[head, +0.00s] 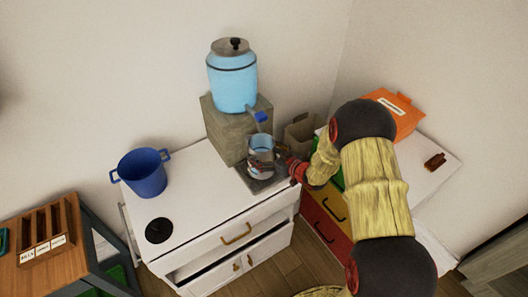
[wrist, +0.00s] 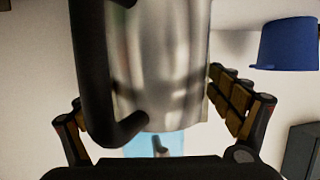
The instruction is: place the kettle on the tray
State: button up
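The kettle (head: 262,160), shiny metal with a black handle, is upright at the front of the water dispenser, below its blue tap. It is over a flat grey tray (head: 268,186); I cannot tell whether it rests on it. My gripper (head: 289,167) is at the kettle's right side. In the wrist view the kettle (wrist: 175,70) and its dark handle fill the middle, close to the camera. The fingers of my gripper (wrist: 157,110) are spread on both sides of it, with the left finger partly hidden behind the handle. No firm grip shows.
The light-blue dispenser (head: 232,82) stands on a stone block (head: 225,130) behind the kettle. A blue pot (head: 142,174) and a black disc (head: 159,230) are on the white counter's left. A brown bag (head: 300,134) and orange box (head: 393,114) are at the right. The counter's middle is clear.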

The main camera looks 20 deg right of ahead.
jog(key=shift+o, duration=0.5)
jog(key=p+v, duration=0.2)
jog(key=v, duration=1)
jog(key=w+d+r+h, duration=0.3)
jog(key=d+r+h, duration=0.1)
jog(key=r, duration=0.5)
jog(key=s+d+r+m+g+h, duration=0.1)
jog(key=s+r+m+g+h, duration=0.2)
jog(key=s+r, duration=0.5)
jog(key=s+a+r+g, duration=0.1)
jog(key=s+a+r, duration=0.2)
jog(key=s, duration=0.5)
jog(key=s+a+r+m+g, duration=0.1)
jog(key=s+a+r+g, duration=0.1)
jog(key=s, duration=0.7)
jog(key=s+a+r+m+g, duration=0.1)
jog(key=s+a+r, duration=0.3)
jog(key=s, duration=0.4)
jog(key=shift+s+a, duration=0.35)
jog(key=shift+a, duration=0.3)
